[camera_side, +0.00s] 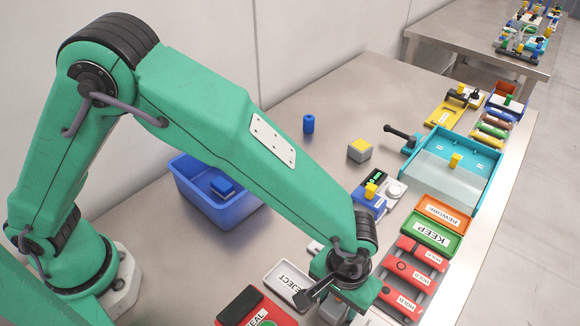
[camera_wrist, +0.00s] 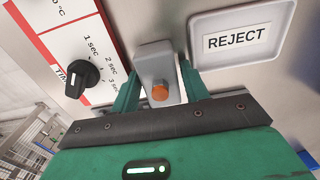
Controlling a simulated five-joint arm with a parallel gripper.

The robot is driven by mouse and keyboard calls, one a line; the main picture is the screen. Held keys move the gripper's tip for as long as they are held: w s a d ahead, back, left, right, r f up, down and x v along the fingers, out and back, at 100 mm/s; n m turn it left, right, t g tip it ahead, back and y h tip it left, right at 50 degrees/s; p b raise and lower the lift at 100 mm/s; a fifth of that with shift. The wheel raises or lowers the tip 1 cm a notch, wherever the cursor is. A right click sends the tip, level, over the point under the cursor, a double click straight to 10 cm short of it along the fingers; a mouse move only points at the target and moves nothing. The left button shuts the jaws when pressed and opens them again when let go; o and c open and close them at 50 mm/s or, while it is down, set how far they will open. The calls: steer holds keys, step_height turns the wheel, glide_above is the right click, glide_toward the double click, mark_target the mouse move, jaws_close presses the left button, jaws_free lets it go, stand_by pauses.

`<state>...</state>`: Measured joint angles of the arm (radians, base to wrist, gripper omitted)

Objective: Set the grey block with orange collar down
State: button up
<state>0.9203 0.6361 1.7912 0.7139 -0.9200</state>
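The grey block with orange collar (camera_wrist: 150,60) is between the two green fingers of my gripper (camera_wrist: 160,85) in the wrist view. The fingers lie along its two sides, and its round orange part faces the camera. In the side view my gripper (camera_side: 352,292) is low over the near end of the bench, and its own body hides most of the block. Whether the block's underside touches the surface cannot be told.
A white REJECT tray (camera_wrist: 200,28) lies beside the block, also in the side view (camera_side: 270,274). On the other side is a white panel with a black timer dial (camera_wrist: 88,74). KEEP (camera_side: 430,236), REWORK (camera_side: 444,212) and red HOLD (camera_side: 428,254) trays stand right of my gripper.

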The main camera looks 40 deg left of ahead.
steer(key=shift+r, duration=0.1)
step_height(320, 180, up, 12)
stand_by(1.0)
steer(key=shift+a+r, duration=0.1)
steer(key=shift+r, duration=0.05)
stand_by(0.3)
steer(key=w+a+r+t, duration=0.1)
steer(key=a+r, duration=0.2)
steer(key=a, duration=0.4)
steer(key=w+a+r+h, duration=0.1)
steer(key=a+r, duration=0.3)
steer(key=a, duration=0.2)
steer(key=w+a+r+t, duration=0.1)
steer(key=a+r, duration=0.2)
steer(key=a, duration=0.4)
steer(key=s+a+r+t, duration=0.1)
steer(key=s+a, duration=0.3)
steer(key=a, duration=0.4)
steer(key=s+a+t+y, duration=0.1)
steer(key=s+a+t, duration=0.1)
steer(key=s+a, duration=0.3)
steer(key=a, duration=0.4)
steer(key=shift+r+t, duration=0.3)
steer(key=shift+r, duration=0.05)
